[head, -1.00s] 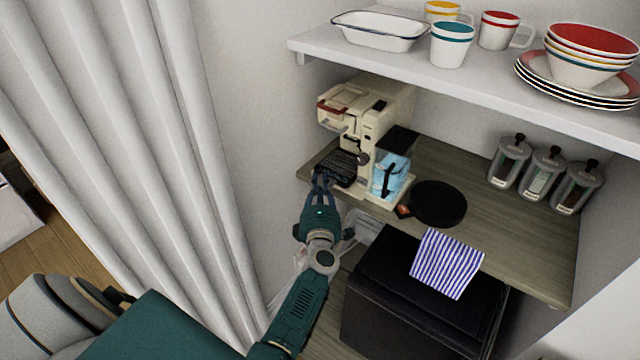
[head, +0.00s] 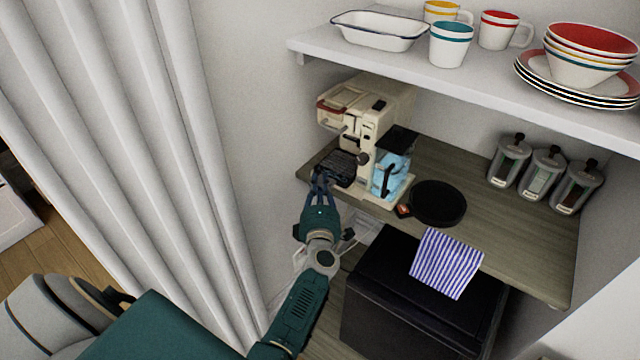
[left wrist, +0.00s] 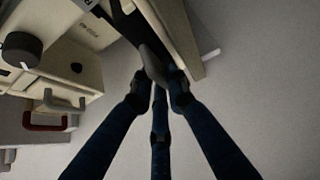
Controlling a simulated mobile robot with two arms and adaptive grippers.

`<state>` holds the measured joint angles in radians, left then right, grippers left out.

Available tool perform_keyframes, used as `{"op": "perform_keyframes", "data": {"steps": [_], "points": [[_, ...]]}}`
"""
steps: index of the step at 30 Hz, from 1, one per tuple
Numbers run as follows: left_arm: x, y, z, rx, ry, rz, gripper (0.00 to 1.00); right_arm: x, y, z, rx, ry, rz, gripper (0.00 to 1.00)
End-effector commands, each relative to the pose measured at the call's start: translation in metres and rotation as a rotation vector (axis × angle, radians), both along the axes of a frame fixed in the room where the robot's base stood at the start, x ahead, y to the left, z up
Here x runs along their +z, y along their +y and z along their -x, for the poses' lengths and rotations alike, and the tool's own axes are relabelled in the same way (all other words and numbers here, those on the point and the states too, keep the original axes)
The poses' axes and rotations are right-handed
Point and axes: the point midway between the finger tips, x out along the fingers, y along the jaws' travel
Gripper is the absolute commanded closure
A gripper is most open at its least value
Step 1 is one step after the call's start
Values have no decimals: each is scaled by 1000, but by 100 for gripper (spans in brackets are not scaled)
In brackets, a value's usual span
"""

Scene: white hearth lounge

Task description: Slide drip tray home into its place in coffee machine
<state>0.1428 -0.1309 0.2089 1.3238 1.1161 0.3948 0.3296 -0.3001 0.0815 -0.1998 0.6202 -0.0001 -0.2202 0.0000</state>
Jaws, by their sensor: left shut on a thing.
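The cream coffee machine (head: 368,130) stands on the wooden counter, and its side with the knob and red handle also shows in the left wrist view (left wrist: 75,65). The dark drip tray (head: 341,166) lies low at the machine's front left, partly in the machine's base; how far in it sits I cannot tell. My left gripper (head: 319,177) is at the tray's near edge and shut on it. In the left wrist view the fingers (left wrist: 160,82) meet on a dark grey piece of the tray. My right gripper is not in view.
A blue water tank (head: 389,175) is at the machine's right. A black round pan (head: 438,203) lies beside it on the counter (head: 520,235). Several canisters stand at the right. A shelf (head: 440,75) with crockery overhangs the machine. A striped cloth (head: 447,263) hangs at the front edge.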

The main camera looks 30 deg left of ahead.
Motion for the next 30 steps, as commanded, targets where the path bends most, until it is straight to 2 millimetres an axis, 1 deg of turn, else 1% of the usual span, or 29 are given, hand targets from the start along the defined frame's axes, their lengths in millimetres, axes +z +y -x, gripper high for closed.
{"op": "perform_keyframes", "data": {"steps": [14, 15, 17, 18, 25, 29, 30], "points": [[-4, 0, 0, 0, -1, -1, 100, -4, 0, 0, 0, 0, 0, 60], [-3, 0, 0, 0, -1, -1, 80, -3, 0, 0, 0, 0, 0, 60], [-4, 0, 0, 0, -1, -1, 68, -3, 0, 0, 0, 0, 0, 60], [-4, 0, 0, 0, -1, -1, 64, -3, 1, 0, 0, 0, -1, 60], [-5, 0, 0, 0, 2, 0, 64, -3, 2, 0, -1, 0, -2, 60], [1, 0, 0, 0, 1, 1, 64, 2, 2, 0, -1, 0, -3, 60], [0, 0, 0, -1, 1, 1, 64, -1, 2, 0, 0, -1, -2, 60]]}}
